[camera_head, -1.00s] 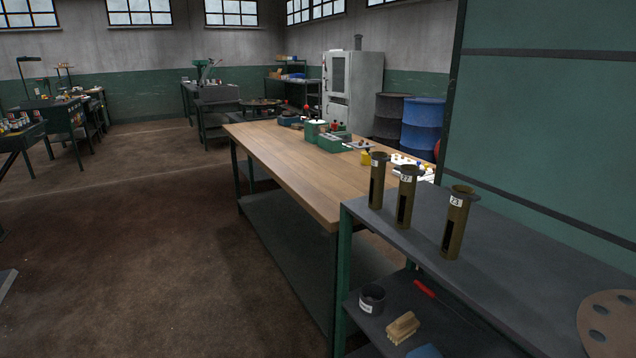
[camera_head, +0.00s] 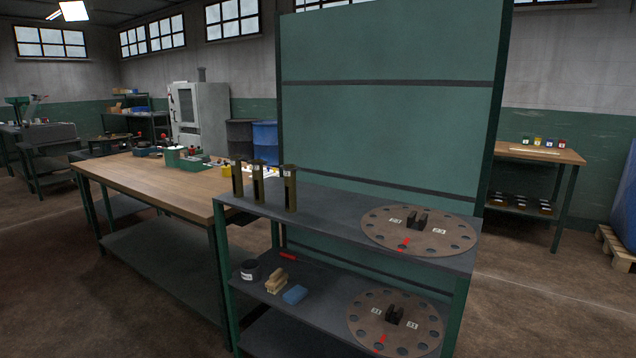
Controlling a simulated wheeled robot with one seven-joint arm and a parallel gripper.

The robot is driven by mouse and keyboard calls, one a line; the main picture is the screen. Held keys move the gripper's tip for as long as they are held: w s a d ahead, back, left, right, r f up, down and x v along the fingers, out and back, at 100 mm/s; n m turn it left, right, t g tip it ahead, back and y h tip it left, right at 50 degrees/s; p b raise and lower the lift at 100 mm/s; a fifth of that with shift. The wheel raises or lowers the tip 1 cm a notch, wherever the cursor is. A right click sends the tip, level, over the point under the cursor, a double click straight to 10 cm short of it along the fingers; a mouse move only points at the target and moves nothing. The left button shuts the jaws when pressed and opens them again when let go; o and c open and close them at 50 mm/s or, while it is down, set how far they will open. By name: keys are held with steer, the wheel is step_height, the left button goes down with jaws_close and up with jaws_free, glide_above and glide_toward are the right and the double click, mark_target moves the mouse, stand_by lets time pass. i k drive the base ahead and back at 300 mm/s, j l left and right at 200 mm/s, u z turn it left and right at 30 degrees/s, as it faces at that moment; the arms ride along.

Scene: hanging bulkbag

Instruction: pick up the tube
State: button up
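Three upright olive-brown tubes stand in a row on the grey top shelf of a green-framed rack. They are the left tube (camera_head: 237,179), the middle tube (camera_head: 258,182) and the right tube (camera_head: 290,188). Each has a dark slot down its side and a pale label near the top, too small to read now. The top shelf (camera_head: 335,212) has a green back panel behind it. My gripper is not in view, so its state and its distance from the tubes are hidden.
Round brown discs with holes lie on the top shelf (camera_head: 455,240) and lower shelf (camera_head: 365,340). The lower shelf also holds a dark cup (camera_head: 249,270), a brush (camera_head: 276,281) and a blue block (camera_head: 295,294). A wooden workbench (camera_head: 150,185) adjoins on the left. Floor in front is clear.

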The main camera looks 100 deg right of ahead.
mark_target(236, 160)
steer(key=z, duration=4.15)
steer(key=j+z, duration=0.3)
steer(key=z, duration=0.15)
steer(key=k+j+z, duration=0.1)
steer(key=j+z, duration=0.2)
steer(key=z, duration=0.15)
steer(key=k+j+z, duration=0.1)
steer(key=j+z, duration=0.2)
steer(key=z, duration=0.15)
